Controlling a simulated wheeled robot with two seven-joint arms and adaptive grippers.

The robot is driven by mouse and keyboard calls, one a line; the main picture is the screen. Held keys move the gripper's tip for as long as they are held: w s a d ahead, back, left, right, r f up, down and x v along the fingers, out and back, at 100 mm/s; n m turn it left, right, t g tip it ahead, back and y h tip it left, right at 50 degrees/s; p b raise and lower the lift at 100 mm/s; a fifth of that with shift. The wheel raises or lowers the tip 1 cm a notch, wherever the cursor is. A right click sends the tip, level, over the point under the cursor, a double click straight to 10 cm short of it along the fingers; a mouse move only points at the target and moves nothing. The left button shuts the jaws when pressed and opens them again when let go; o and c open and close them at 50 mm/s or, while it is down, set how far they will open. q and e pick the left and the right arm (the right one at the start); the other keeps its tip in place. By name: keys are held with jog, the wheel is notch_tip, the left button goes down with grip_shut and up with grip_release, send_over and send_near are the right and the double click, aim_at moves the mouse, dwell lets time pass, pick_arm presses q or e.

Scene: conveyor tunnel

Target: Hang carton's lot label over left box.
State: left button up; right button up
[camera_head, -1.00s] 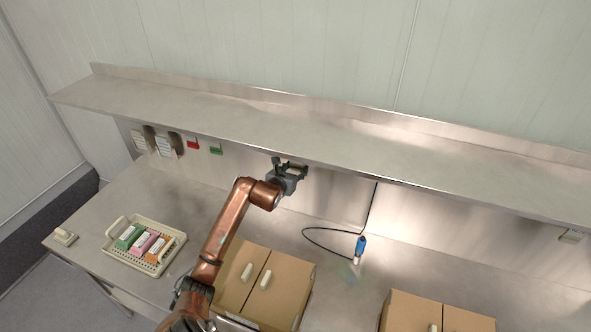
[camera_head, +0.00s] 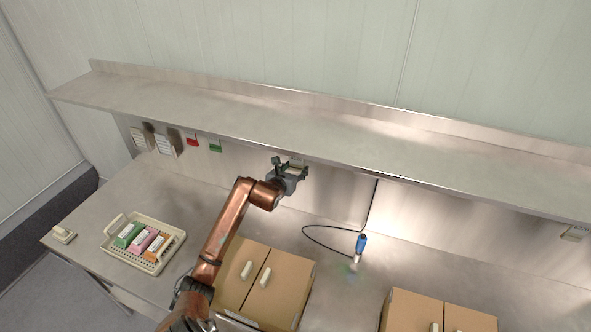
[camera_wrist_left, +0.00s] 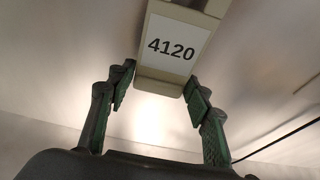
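My left gripper (camera_head: 289,167) is just under the shelf's front edge, above and behind the left box (camera_head: 262,285). In the left wrist view its two green-padded fingers (camera_wrist_left: 160,85) stand apart, one on either side of the lower end of a cream holder. A white label reading 4120 (camera_wrist_left: 171,48) is on that holder. The gripper looks open; any light contact with the holder cannot be made out. A red tag (camera_head: 192,142) and a green tag (camera_head: 215,146) hang under the shelf at left. A tray (camera_head: 172,262) holds green, pink and orange cartons. My right gripper is out of view.
The steel shelf (camera_head: 400,140) overhangs the bench. White cards (camera_head: 165,145) hang at its left end. A blue tool (camera_head: 361,243) hangs on a cable between the left box and the right box (camera_head: 400,312).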

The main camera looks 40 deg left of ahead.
pick_arm(q)
jog(key=o, duration=0.4)
jog(key=v, duration=1.2)
jog(key=shift+f, duration=0.1)
dwell(0.7)
